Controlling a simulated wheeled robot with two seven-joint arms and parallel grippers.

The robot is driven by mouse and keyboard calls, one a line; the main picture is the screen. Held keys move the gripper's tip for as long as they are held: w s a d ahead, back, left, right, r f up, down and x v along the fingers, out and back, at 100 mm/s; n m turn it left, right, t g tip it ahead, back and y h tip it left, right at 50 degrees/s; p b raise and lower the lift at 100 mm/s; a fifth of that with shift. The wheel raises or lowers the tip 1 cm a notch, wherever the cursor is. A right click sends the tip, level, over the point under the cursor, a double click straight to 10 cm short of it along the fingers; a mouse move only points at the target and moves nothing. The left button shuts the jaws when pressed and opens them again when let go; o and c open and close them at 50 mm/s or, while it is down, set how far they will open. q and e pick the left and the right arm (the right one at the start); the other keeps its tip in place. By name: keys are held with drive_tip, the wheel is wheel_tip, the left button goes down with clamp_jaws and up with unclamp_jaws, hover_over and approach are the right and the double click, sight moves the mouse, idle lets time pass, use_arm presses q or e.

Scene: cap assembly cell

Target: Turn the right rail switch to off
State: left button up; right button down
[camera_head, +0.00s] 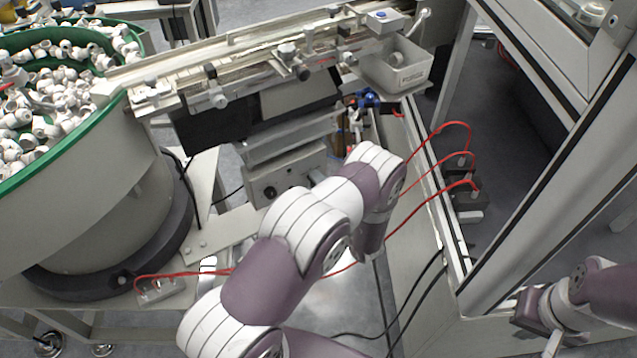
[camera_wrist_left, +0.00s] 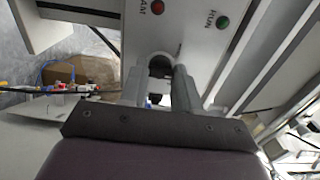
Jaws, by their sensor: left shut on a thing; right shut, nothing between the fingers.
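In the left wrist view, a pale control panel (camera_wrist_left: 205,50) carries a dark round switch knob (camera_wrist_left: 160,65), a red button (camera_wrist_left: 157,7) and a green button (camera_wrist_left: 222,22). My left gripper (camera_wrist_left: 161,76) is shut on the knob, with one finger on each side of it. The fingers hide part of the knob, and its turn angle cannot be read. In the head view, my left arm crosses the middle and hides its own gripper. A grey control box (camera_head: 285,175) sits under the rail there. My right gripper (camera_head: 552,338) is shut and empty at the lower right.
The rail (camera_head: 240,75) runs across the top. A green-rimmed bowl feeder (camera_head: 90,215) of white parts stands left. A white bin (camera_head: 405,72) sits at the rail's right end. Red cables (camera_head: 425,215) and a frame post (camera_head: 555,150) stand right of my left arm.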

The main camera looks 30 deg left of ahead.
idle(0.4)
use_arm(q)
drive_tip(key=o, duration=1.1)
drive_tip(key=shift+c, duration=0.2)
drive_tip(key=shift+d, duration=0.15)
drive_tip(key=v, duration=1.2)
drive_tip(key=shift+s+d+b, duration=0.2)
drive_tip(key=shift+s+b, duration=0.05)
drive_tip(key=shift+b, duration=0.05)
